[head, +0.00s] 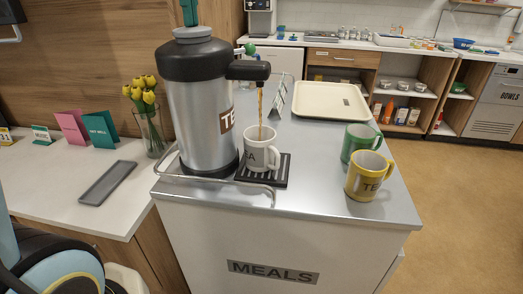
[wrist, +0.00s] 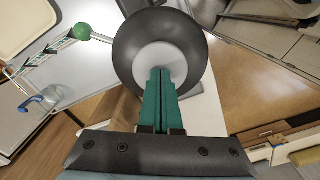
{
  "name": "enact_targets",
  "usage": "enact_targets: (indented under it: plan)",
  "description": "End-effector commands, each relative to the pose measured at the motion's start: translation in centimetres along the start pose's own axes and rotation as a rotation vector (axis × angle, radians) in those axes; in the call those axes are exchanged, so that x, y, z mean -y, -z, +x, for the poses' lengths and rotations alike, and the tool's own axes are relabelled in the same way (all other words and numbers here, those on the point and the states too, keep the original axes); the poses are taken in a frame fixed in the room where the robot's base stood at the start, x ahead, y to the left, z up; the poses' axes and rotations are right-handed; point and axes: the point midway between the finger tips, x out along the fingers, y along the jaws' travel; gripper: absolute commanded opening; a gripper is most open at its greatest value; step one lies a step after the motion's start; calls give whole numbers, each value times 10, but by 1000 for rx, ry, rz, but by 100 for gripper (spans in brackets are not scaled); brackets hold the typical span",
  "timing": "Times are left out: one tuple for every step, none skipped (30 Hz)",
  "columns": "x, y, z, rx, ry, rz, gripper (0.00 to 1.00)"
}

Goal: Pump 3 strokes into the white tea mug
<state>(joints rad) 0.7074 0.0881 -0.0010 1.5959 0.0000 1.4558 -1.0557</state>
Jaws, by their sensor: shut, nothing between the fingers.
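The steel dispenser (head: 200,115) with a black top and spout (head: 250,70) stands on the metal cart. A brown stream falls from the spout into the white tea mug (head: 261,148), which stands upright on the black drip tray (head: 280,172). My gripper (head: 190,22) is shut, with its green fingers pointing down at the grey pump button (head: 193,33). In the wrist view the shut fingertips (wrist: 160,72) lie over the pale button (wrist: 148,55) within the black lid (wrist: 133,28). Contact appears likely but is hard to confirm. The mug's contents are hidden.
A green mug (head: 355,138) and a yellow mug (head: 366,178) stand at the cart's right. A cream tray (head: 330,102) lies behind them. A green ball (head: 249,49) shows beside the spout. Tulips in a vase (head: 152,130) stand left of the dispenser.

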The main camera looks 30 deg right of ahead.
Motion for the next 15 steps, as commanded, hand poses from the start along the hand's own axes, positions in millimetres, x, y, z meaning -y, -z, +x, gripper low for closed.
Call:
enact_targets:
  plan:
    - [0, 0, 4, 2, 4, 0, 0]
    - [0, 0, 5, 2, 4, 0, 0]
    - [0, 0, 7, 2, 4, 0, 0]
    - [0, 0, 8, 2, 4, 0, 0]
    - [0, 0, 9, 2, 4, 0, 0]
    - [0, 0, 10, 2, 4, 0, 0]
    - [0, 0, 11, 2, 4, 0, 0]
    - [0, 0, 11, 2, 4, 0, 0]
    - [0, 0, 10, 2, 4, 0, 0]
    - [0, 0, 10, 2, 4, 0, 0]
    - [0, 0, 11, 2, 4, 0, 0]
    - [0, 0, 11, 2, 4, 0, 0]
    - [0, 0, 11, 3, 5, 0, 0]
    - [0, 0, 10, 3, 5, 0, 0]
    - [0, 0, 10, 3, 5, 0, 0]
